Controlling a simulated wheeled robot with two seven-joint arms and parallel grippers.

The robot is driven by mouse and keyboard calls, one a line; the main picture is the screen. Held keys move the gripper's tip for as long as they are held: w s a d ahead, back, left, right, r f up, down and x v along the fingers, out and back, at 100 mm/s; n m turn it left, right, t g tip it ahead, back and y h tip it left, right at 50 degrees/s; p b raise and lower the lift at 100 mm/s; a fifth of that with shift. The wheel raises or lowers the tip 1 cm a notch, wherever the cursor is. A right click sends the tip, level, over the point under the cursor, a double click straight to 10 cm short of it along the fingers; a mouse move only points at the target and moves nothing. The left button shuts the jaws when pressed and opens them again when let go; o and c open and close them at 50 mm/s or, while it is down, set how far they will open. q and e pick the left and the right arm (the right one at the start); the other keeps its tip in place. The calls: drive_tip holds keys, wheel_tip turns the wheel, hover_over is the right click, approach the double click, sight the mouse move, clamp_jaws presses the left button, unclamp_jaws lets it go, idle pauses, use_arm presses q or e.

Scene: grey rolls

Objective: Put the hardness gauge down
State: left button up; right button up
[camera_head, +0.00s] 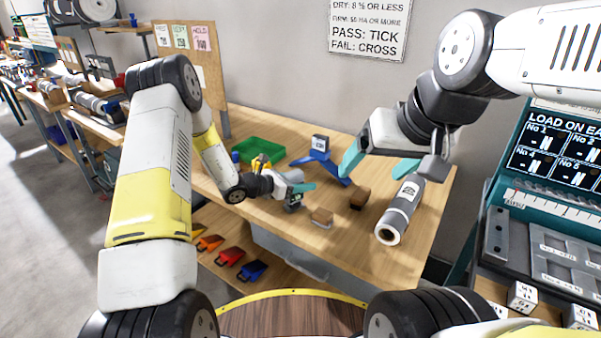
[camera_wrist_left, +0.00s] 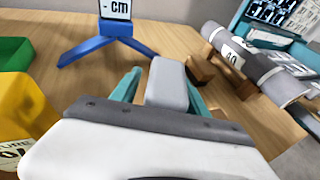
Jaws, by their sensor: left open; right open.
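The hardness gauge looks to be the grey device with a small screen (camera_head: 295,199) at my left gripper in the head view. In the left wrist view its grey rounded body (camera_wrist_left: 167,84) stands between the two teal fingers. My left gripper (camera_head: 299,193) is open around it, low over the bench; whether the gauge's base touches the wood is hidden. My right gripper (camera_head: 378,165) is open and empty, above and behind the labelled grey roll (camera_head: 400,213). This roll also shows in the left wrist view (camera_wrist_left: 243,60).
A wooden block (camera_head: 320,217) and another wooden block (camera_head: 359,197) lie between the gauge and the roll. A blue stand with a display (camera_head: 321,157) is behind. A green tray (camera_head: 265,149) and yellow item (camera_head: 261,161) are left of it. The bench front (camera_head: 345,250) is bare.

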use_arm(q)
drive_tip(key=v, duration=1.2)
drive_tip(key=s+d+r+m+g+y, duration=0.25)
drive_tip(key=s+r+m+g, duration=0.35)
drive_tip(key=s+r+m, duration=0.95)
drive_tip(key=s+a+r+m+t+y, duration=0.4)
drive_tip(key=s+a+r+m+y, duration=0.3)
drive_tip(key=s, duration=0.6)
drive_tip(key=a+r+m, duration=0.2)
drive_tip(key=a, duration=0.1)
drive_tip(key=shift+s+a+t+y, duration=0.2)
drive_tip(key=shift+s+t+y, duration=0.15)
drive_tip(key=shift+s+t, duration=0.05)
drive_tip(key=shift+m, duration=0.25)
